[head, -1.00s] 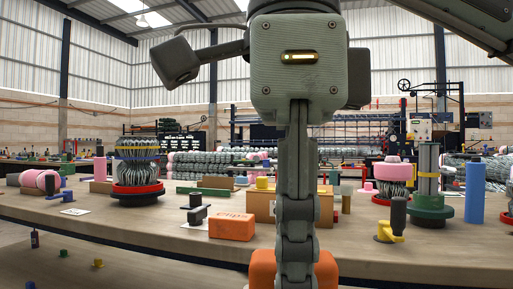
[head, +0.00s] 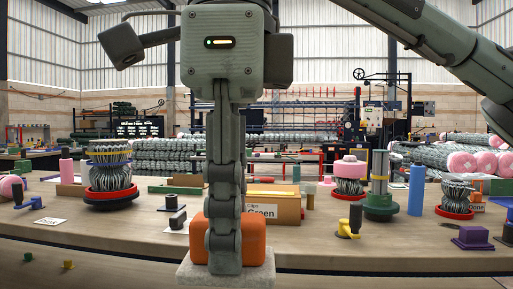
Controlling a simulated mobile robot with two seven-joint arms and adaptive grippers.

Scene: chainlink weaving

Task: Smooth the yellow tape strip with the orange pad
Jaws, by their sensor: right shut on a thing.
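My right gripper (head: 225,262) hangs down in the middle of the head view. It is shut on the orange pad (head: 253,240), a rounded orange block with a pale grey, rough underside layer (head: 190,273). The fingers cover the middle of the pad. The pad is in front of the table; whether it touches anything below is not clear. My left gripper is not in view.
Behind the pad stands a cardboard box labelled Green (head: 285,207). A black-handled stamp (head: 177,218) is left of it. A yellow-based tool (head: 350,224), green base (head: 380,206), blue cylinder (head: 417,190) and purple block (head: 473,238) stand right. The front table edge is mostly clear.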

